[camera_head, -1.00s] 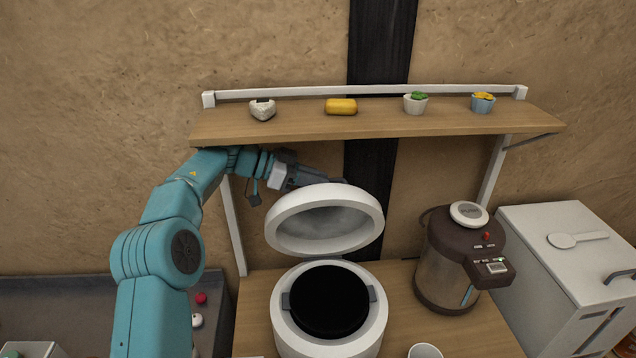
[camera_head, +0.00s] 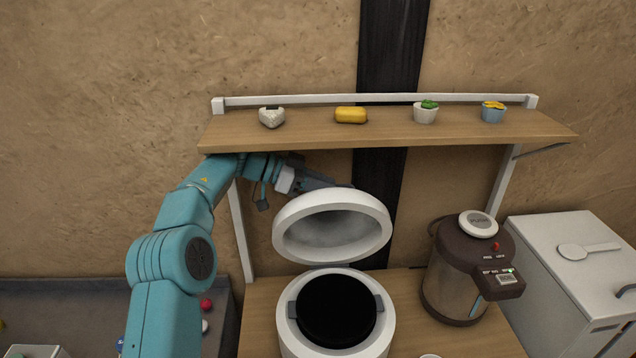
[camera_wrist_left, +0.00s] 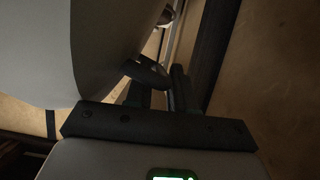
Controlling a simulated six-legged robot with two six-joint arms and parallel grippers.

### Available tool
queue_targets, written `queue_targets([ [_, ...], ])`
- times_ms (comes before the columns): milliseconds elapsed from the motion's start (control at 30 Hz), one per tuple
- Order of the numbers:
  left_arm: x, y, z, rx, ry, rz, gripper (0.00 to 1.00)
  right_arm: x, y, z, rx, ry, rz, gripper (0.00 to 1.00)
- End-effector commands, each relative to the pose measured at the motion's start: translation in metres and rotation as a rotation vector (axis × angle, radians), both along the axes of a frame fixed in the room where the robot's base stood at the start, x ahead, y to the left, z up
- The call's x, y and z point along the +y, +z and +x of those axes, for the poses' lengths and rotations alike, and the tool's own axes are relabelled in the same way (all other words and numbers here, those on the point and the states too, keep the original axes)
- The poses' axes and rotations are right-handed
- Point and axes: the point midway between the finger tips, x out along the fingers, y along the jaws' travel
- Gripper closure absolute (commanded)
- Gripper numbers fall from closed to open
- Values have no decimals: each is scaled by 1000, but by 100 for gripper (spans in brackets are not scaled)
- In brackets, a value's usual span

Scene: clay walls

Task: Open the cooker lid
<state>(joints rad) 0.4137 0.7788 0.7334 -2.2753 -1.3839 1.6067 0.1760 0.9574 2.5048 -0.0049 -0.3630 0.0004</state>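The cooker (camera_head: 293,338) is a round white pot with a dark inner bowl (camera_head: 337,310). It stands on the wooden counter. Its white lid (camera_head: 284,218) is raised and tilted back at the hinge, with its grey underside facing me. My left gripper (camera_head: 345,186) is behind the lid's upper edge, under the shelf, and its tips are partly hidden by the lid. In the left wrist view the dark fingers (camera_wrist_left: 162,88) are close together with nothing seen between them, beside a large pale curved surface, apparently the lid (camera_wrist_left: 105,45). My right gripper is not in view.
A wooden shelf (camera_head: 390,134) with several small items is just above my left arm. A brown dispenser (camera_head: 455,275) stands right of the cooker, and a white box (camera_head: 585,270) beyond it. A wall and dark post are close behind.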

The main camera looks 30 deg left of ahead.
Motion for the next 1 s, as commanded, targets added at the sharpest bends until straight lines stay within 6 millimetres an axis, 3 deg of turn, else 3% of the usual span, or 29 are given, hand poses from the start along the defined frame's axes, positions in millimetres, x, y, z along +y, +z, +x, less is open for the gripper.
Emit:
queue_targets([
  [167, 18, 8, -10, -2, 4, 2, 77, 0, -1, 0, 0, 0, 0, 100],
  [500, 79, 38, -51, -2, 4, 3, 77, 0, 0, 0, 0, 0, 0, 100],
  [1000, 92, 46, -62, -1, 2, 0, 77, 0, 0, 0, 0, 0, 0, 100],
])
